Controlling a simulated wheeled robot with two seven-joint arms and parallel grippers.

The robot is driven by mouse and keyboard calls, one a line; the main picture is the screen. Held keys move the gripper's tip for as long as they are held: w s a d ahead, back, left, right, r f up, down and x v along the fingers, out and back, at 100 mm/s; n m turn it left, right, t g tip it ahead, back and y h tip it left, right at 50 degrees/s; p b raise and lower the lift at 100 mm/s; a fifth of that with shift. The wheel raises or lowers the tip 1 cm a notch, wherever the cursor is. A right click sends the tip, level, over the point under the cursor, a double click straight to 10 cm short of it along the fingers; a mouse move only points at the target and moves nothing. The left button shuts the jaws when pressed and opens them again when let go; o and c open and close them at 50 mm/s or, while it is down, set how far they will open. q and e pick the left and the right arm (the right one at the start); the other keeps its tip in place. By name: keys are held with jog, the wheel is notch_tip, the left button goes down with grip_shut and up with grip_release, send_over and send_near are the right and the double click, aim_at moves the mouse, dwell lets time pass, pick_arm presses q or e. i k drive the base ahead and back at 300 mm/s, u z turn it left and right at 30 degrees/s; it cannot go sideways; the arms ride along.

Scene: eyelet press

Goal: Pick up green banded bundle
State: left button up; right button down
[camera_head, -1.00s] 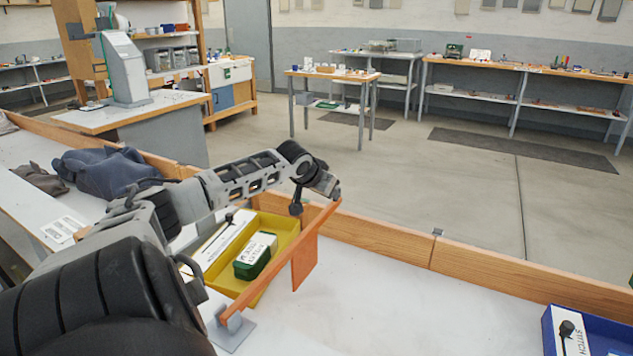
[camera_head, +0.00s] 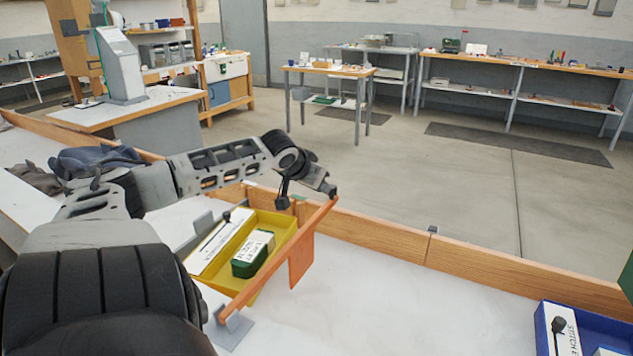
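The green bundle (camera_head: 248,262) with a white printed band lies in a yellow tray (camera_head: 204,272) on the white bench. The end of my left arm, with the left gripper (camera_head: 308,191), is above and beyond the tray's far right corner, apart from the bundle. Dark finger-like parts show there, but their opening is unclear. An orange bar (camera_head: 270,268) with a hanging flap slants along the tray's right side and covers part of it. I cannot tell whether the gripper touches the bar's upper end. My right gripper is out of view.
A blue tray (camera_head: 543,333) with a white card and black-headed tool stands at the lower right. A wooden ledge (camera_head: 380,238) edges the bench's far side. Dark cloths (camera_head: 95,160) lie at the left. The bench between the trays is clear.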

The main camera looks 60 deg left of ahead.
aim_at(251, 258)
jog(key=k, duration=1.5)
